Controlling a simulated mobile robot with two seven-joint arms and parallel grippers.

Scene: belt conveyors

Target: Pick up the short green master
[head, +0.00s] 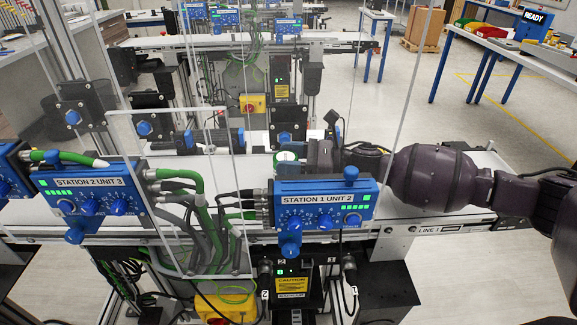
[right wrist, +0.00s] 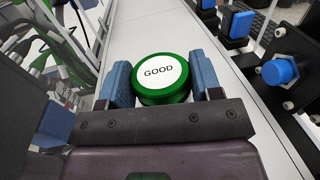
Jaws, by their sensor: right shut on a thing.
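The short green master (right wrist: 160,76) is a low round green piece with a white top label reading "GOOD". In the right wrist view it sits between the two blue fingers of my right gripper (right wrist: 163,84), which is shut on it. In the head view the green master (head: 287,158) shows at the left end of my right gripper (head: 300,158), over the white belt, behind the "STATION 1 UNIT 2" box. I cannot tell whether it touches the belt. My left gripper is not in view.
The blue "STATION 1 UNIT 2" box (head: 323,204) stands in front of the gripper. Clear panels (head: 180,190) rise along the conveyor. Black sensor mounts with blue knobs (right wrist: 278,72) line the belt's far side. The belt (right wrist: 160,25) ahead is clear.

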